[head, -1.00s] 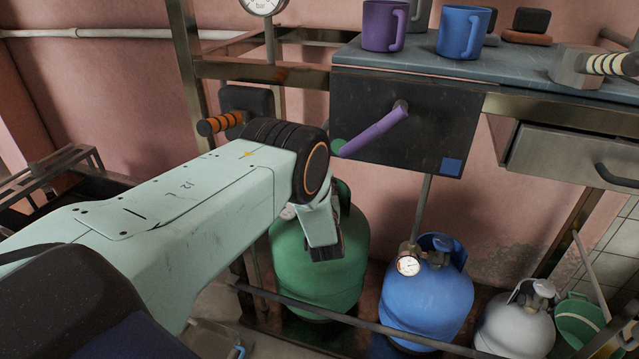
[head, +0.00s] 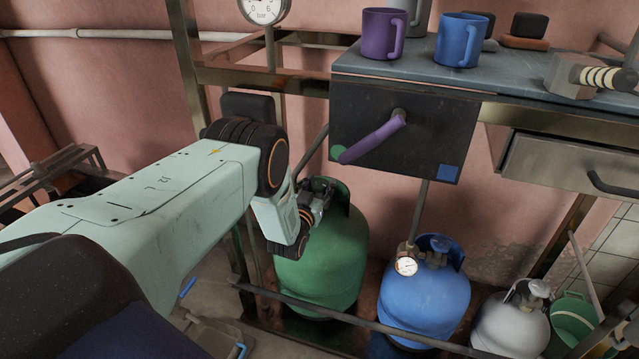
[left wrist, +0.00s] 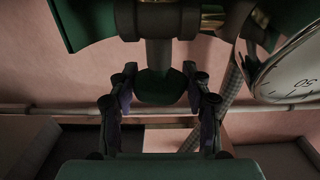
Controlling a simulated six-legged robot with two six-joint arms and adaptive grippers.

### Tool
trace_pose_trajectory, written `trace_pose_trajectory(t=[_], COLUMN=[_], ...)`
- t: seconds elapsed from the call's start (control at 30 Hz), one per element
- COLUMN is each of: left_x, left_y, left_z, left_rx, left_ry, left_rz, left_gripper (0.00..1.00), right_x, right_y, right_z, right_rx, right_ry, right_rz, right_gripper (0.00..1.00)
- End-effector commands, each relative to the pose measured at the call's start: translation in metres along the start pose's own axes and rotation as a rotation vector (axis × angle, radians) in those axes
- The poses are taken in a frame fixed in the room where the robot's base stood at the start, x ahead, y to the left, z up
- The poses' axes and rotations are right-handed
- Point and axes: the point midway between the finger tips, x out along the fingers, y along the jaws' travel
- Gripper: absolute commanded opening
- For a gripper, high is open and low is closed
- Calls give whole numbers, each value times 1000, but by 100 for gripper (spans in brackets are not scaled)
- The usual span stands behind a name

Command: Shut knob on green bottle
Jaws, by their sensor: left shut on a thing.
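The green bottle (head: 330,262) stands upright under the bench, left of the blue bottle. My left gripper (head: 320,196) is at its top, with the arm coming in from the left and hiding part of the bottle. In the left wrist view the green knob (left wrist: 160,88) sits between the two dark fingers, which are shut on it. A grey stem and brass fitting (left wrist: 212,20) show beyond the knob. How far the knob is turned cannot be told. My right gripper is not in view.
The blue bottle (head: 425,300) with a gauge (head: 406,266) and a grey bottle (head: 512,325) stand to the right. A metal rail (head: 360,318) runs in front. Above hangs a dark box (head: 430,145) with a purple lever (head: 370,142). A round gauge (left wrist: 295,70) is close in the wrist view.

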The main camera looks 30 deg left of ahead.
Motion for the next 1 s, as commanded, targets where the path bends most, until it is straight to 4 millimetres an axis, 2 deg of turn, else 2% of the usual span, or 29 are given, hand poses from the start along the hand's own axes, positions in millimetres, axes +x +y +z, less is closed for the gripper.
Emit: trace_pose_trajectory(t=[0.4, 0.43, 0.7, 1.0], left_x=[0, 0, 0, -1], left_y=[0, 0, 0, 0], left_z=[-1, -1, 0, 0], left_rx=[-2, -2, -1, -1], left_ry=[2, 2, 1, 0], left_rz=[24, 24, 23, 23], left_gripper=[17, 49, 72, 72], right_x=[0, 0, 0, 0], right_y=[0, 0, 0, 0], right_z=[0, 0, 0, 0], right_rx=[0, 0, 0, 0], right_ry=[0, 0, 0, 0], right_rz=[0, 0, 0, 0], right_gripper=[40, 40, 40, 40])
